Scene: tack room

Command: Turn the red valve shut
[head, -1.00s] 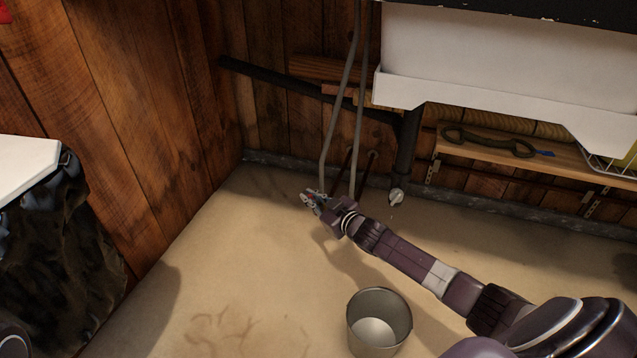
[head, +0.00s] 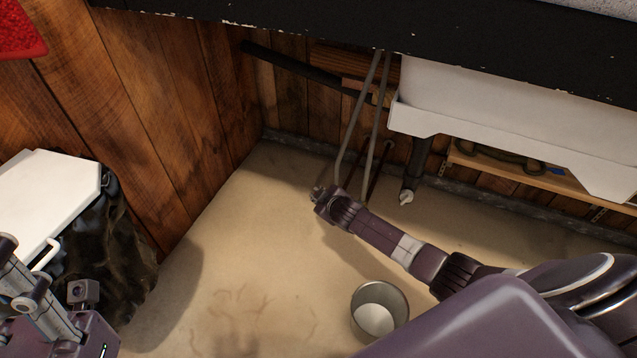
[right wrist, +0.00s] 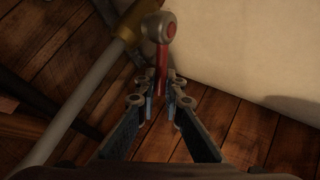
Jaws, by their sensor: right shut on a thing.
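The red valve (right wrist: 163,58) shows in the right wrist view as a red lever with a round grey metal hub at its upper end. My right gripper (right wrist: 161,92) has its two fingertips closed on either side of the lower end of the lever. In the head view my right gripper (head: 319,193) is low by the grey pipes under the sink, and the valve is hidden there behind it. Part of my left gripper (head: 40,295) shows at the lower left of the head view, away from the valve; its fingertips are not clear.
Two thin grey pipes (head: 358,120) rise beside the right gripper. A white sink (head: 490,110) and dark drain pipe (head: 415,165) are to the right. A metal bucket (head: 381,296) stands on the floor below my right arm. A white-lidded bin (head: 45,195) is at left.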

